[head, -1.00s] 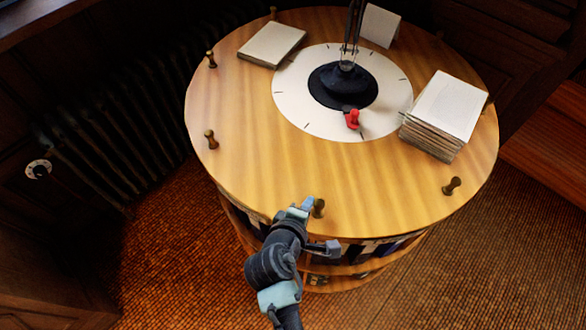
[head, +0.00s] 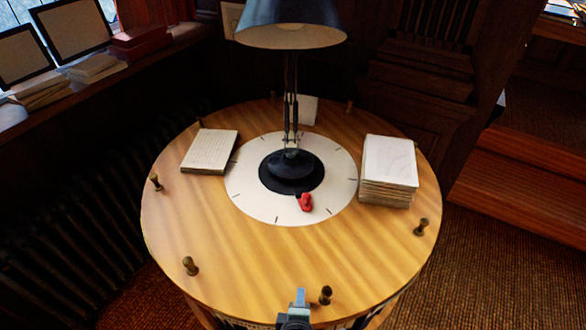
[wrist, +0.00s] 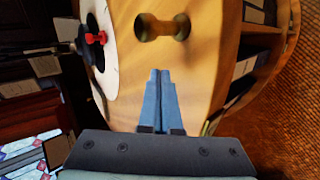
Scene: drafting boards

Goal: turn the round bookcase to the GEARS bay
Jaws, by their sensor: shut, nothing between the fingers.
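The round bookcase (head: 220,275) has a wooden top with short brass pegs around its rim. A red pointer (head: 305,202) sits on the white dial (head: 250,195) around the lamp base; it also shows in the wrist view (wrist: 96,38). My gripper (head: 299,298) is at the near rim, just left of a brass peg (head: 325,295). In the wrist view my gripper (wrist: 160,73) has its fingers together and empty, with the peg (wrist: 162,28) a little beyond the tips, apart from them in the picture. No GEARS label can be read; the bays are mostly hidden below the top.
A dark desk lamp (head: 291,165) stands at the top's centre. A book (head: 209,151) lies at left and a paper stack (head: 388,165) at right. A radiator (head: 75,230) is close on the left, wooden steps (head: 520,190) at right. Open floor (head: 470,270) lies at front right.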

